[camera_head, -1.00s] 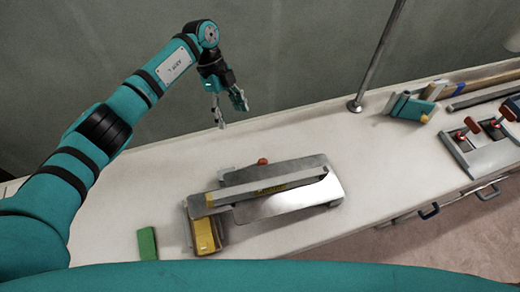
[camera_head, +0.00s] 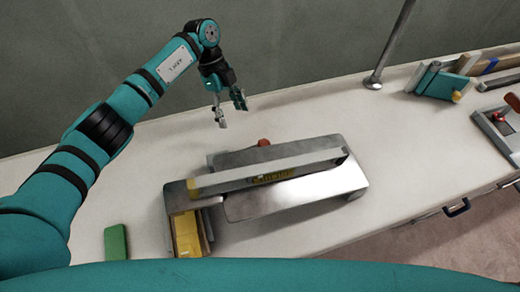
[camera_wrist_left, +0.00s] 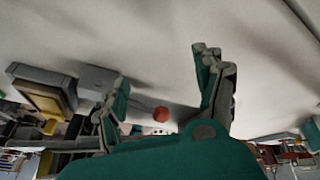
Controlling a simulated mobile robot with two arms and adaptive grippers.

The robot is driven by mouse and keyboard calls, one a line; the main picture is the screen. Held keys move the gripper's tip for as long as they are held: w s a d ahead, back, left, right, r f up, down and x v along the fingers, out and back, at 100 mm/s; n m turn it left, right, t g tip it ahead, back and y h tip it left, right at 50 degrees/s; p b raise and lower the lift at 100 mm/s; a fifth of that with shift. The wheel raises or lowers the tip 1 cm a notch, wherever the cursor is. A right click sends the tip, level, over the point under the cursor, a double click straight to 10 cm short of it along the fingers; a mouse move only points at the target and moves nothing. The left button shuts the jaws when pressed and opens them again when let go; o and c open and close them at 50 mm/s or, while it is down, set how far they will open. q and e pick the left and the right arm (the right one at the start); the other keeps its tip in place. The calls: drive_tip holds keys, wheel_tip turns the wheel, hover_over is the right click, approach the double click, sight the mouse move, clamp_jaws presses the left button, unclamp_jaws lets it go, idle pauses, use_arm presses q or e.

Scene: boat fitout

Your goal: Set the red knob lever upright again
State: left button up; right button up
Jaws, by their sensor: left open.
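A red knob (camera_head: 263,143) shows just behind a grey metal fixture (camera_head: 300,204) on the white counter. Its shaft is mostly hidden in the head view, so I cannot tell the lever's tilt. In the left wrist view the red knob (camera_wrist_left: 161,114) appears between the finger bases. My left gripper (camera_head: 231,112) is open and empty, above the counter, behind and left of the knob, apart from it. Both of its fingers show in the left wrist view (camera_wrist_left: 163,70). My right gripper is not in view.
A long bar (camera_head: 265,174) lies across the fixture. A yellow block (camera_head: 187,236) sits at its left end and a green block (camera_head: 116,242) lies further left. A metal post (camera_head: 390,45), teal-covered books (camera_head: 450,85) and a red-handled fixture (camera_head: 499,130) stand right. The counter's back left is clear.

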sight(259, 143)
use_arm(q)
drive_tip(key=shift+s+d, duration=0.15)
drive_tip(key=s+d+p, duration=0.1)
drive_tip(key=s+d, duration=0.1)
drive_tip(key=s, duration=0.1)
drive_tip(key=s+d+p, duration=0.1)
drive_tip(key=s+d, duration=0.2)
drive_tip(key=s+d+p, duration=0.2)
drive_tip(key=s, duration=0.1)
drive_tip(key=shift+d+r, duration=0.1)
drive_tip(key=shift+d, duration=0.15)
drive_tip(key=shift+s+d+f, duration=0.1)
drive_tip(key=shift+s+f, duration=0.05)
drive_tip(key=shift+f, duration=0.5)
drive_tip(key=shift+f, duration=0.1)
drive_tip(key=c, duration=1.3)
clamp_jaws()
